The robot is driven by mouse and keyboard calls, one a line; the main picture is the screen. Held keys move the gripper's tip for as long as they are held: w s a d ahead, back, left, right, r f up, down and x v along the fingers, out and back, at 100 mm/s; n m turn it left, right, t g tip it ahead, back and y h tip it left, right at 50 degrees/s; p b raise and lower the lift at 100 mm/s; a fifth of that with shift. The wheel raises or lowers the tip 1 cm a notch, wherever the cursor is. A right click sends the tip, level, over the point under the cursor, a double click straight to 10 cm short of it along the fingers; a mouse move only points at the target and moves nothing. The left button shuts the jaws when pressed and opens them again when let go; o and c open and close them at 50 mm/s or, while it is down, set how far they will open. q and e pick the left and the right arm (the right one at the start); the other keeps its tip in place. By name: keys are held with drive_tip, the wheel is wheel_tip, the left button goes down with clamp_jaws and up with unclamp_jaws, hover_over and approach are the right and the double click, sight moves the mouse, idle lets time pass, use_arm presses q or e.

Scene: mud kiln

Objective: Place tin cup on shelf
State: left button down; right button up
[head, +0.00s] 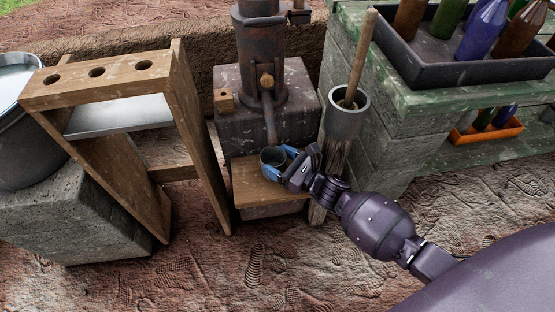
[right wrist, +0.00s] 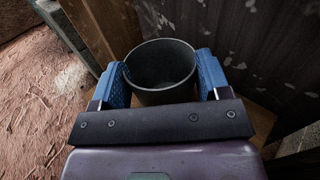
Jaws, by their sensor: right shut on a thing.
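The tin cup (head: 273,159) is small, dark grey and upright with its open mouth facing up. My right gripper (head: 281,158) is shut on it, with blue finger pads on two opposite sides, as the right wrist view (right wrist: 161,72) shows. The cup is over the low wooden shelf (head: 260,188) at the front of the dark metal machine, just under its spout (head: 269,120). I cannot tell whether its base touches the shelf. A wooden stand (head: 175,130) with holes in its top and a pale metal shelf (head: 120,117) is to the left. My left gripper is not in view.
A grey mortar (head: 347,118) with a wooden pestle stands on a post close right of my gripper. A green bench (head: 430,100) holds a dark tray (head: 400,68) of bottles. A bucket (head: 20,130) stands on a stone block at left. The front ground is clear.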

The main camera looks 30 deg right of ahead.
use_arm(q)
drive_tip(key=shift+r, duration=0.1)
use_arm(e)
drive_tip(key=shift+r, duration=0.15)
drive_tip(key=shift+f, duration=0.25)
drive_tip(key=o, duration=0.9)
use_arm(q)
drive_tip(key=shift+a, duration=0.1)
use_arm(e)
drive_tip(key=shift+r, duration=0.1)
drive_tip(key=shift+w+r, duration=0.1)
drive_tip(key=shift+r, duration=0.15)
use_arm(q)
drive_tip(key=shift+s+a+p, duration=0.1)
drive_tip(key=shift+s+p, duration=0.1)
drive_tip(key=shift+p, duration=0.65)
use_arm(e)
drive_tip(key=v, duration=1.2)
drive_tip(key=shift+f, duration=0.1)
